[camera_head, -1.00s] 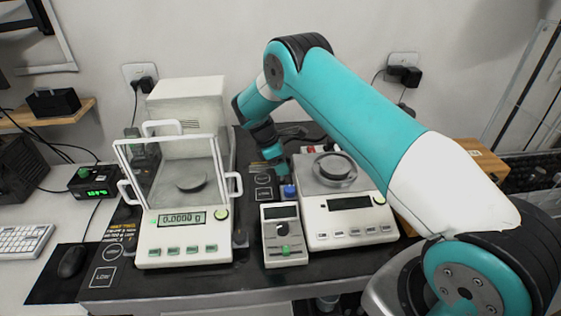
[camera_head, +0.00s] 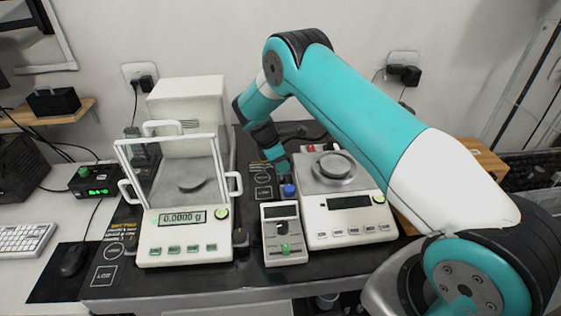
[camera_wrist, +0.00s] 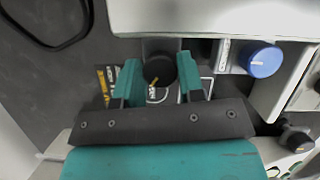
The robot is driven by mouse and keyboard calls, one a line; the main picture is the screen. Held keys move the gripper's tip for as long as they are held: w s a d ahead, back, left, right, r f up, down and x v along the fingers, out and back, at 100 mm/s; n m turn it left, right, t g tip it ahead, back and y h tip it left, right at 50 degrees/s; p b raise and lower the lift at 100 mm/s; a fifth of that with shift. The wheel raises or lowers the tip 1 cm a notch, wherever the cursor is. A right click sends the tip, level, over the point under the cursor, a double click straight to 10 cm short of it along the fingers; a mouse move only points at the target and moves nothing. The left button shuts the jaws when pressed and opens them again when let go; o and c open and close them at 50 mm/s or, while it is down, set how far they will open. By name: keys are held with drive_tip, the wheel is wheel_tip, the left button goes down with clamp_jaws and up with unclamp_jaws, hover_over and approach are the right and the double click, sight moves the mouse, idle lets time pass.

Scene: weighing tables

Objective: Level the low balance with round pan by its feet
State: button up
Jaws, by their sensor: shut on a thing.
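The low balance with round pan (camera_head: 350,216) stands on the right of the dark table in the head view, its display dark. Its round pan (camera_head: 334,168) is on top. In the wrist view the pale housing (camera_wrist: 215,15) beside my fingers appears to be this balance. A black round foot knob (camera_wrist: 158,68) sticks out by its edge. My gripper (camera_wrist: 159,86) is shut on this knob, one teal finger on each side. In the head view my gripper is at the balance's back left, its fingertips mostly hidden. The far-side feet are hidden.
A grey handheld-like unit (camera_head: 284,246) stands left of the balance. A glass-shielded balance (camera_head: 185,245) reading 0.0000 g is further left. A black cable (camera_wrist: 50,42) lies nearby.

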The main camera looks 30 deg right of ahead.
drive_tip(key=o, duration=0.9)
drive_tip(key=b+v, duration=0.1)
drive_tip(key=v, duration=1.6)
drive_tip(key=shift+r, duration=0.25)
